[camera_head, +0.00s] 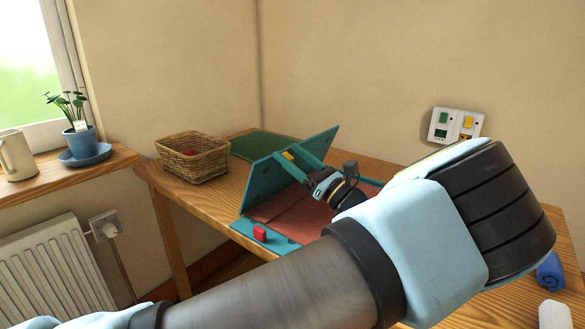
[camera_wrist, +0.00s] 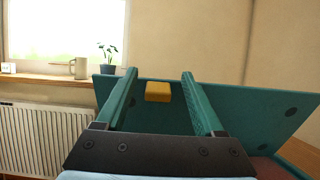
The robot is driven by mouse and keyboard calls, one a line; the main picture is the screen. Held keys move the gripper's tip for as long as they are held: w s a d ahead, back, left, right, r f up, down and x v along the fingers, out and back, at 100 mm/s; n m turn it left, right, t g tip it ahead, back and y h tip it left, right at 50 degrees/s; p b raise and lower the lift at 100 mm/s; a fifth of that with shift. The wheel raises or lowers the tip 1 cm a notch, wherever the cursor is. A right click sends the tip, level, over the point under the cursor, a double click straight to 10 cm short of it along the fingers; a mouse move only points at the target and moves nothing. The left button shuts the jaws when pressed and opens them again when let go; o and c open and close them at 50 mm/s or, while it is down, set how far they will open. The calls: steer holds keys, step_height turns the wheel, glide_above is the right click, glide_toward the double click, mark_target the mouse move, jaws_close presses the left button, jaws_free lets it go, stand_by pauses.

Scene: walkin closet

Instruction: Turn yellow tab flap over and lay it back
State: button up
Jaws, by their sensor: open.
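The teal flap (camera_head: 264,187) stands raised and tilted above the table, its wide face also filling the middle of the wrist view (camera_wrist: 250,108). The yellow tab (camera_head: 288,155) is on this flap near its upper edge; in the wrist view the tab (camera_wrist: 158,92) sits between my two fingers. My gripper (camera_head: 295,160) is open, its teal fingers reaching toward the flap on either side of the tab; it shows close up in the wrist view (camera_wrist: 159,73). I cannot tell whether the fingers touch the flap. A reddish-brown panel (camera_head: 283,208) lies below the flap.
A red tab (camera_head: 260,233) is on the teal front border. A wicker basket (camera_head: 193,157) and a dark green mat (camera_head: 255,146) are behind and left. A blue rolled cloth (camera_head: 550,271) lies at right. The window sill holds a potted plant (camera_head: 78,137) and a mug (camera_head: 17,155).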

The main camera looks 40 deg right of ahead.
step_height(320, 180, up, 7)
steer(key=shift+b, duration=0.35)
steer(key=shift+s, duration=0.1)
stand_by(0.4)
